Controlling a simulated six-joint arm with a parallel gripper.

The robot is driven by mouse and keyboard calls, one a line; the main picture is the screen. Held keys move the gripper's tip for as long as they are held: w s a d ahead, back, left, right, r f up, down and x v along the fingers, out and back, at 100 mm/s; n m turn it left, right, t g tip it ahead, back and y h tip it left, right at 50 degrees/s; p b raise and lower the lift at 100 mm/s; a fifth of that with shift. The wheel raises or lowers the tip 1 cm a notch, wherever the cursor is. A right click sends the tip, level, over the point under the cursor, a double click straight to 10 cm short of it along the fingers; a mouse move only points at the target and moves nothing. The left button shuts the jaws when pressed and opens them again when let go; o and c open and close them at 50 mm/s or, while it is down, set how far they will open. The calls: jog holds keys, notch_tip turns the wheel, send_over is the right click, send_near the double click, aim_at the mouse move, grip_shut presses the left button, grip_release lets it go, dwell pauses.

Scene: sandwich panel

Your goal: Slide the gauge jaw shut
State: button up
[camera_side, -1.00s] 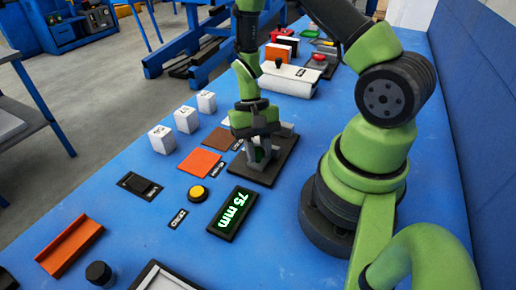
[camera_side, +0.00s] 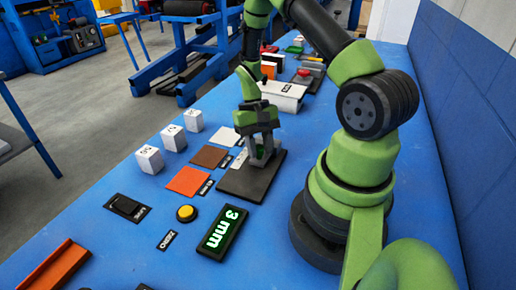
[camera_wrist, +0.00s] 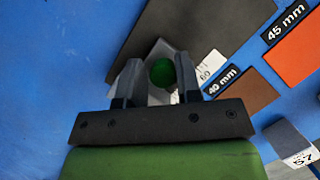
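The gauge (camera_side: 240,183) is a dark base plate with light grey jaw parts at its far end. It also shows in the wrist view (camera_wrist: 200,22). Its display (camera_side: 222,229) reads 3 mm in green. My gripper (camera_side: 263,158) is down over the jaw parts. In the wrist view its two fingers (camera_wrist: 157,75) stand on either side of the round green knob (camera_wrist: 162,72) of the gauge jaw. A thin gap seems to show left of the knob; contact is unclear. My gripper hides most of the jaw, so I cannot see whether its faces touch.
An orange plate (camera_side: 188,181), a brown plate (camera_side: 209,156) and a white plate (camera_side: 224,137) lie left of the gauge. White numbered cubes (camera_side: 149,159) stand farther left. A yellow button (camera_side: 186,213) and a black switch (camera_side: 127,207) are nearer. A white box (camera_side: 283,95) stands behind.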

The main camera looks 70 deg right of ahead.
jog(key=shift+d, duration=0.1)
jog(key=shift+v, duration=5)
jog(key=a+r+n+t+h, duration=0.2)
jog(key=a+r+t, duration=0.2)
jog(key=a+r, duration=0.6)
jog(key=s+a+r+n+t, duration=0.1)
jog(key=s+a+r+t, duration=0.1)
jog(key=s+r, duration=0.1)
jog(key=s+a+r+n+t, duration=0.1)
jog(key=s+a+r+t, duration=0.1)
jog(key=s+a, duration=0.1)
jog(key=s+a+r+n+t, duration=0.1)
jog(key=s+a+r+t, duration=0.1)
jog(key=s+r, duration=0.1)
jog(key=shift+a+r+y, duration=0.3)
jog(key=shift+y, duration=0.1)
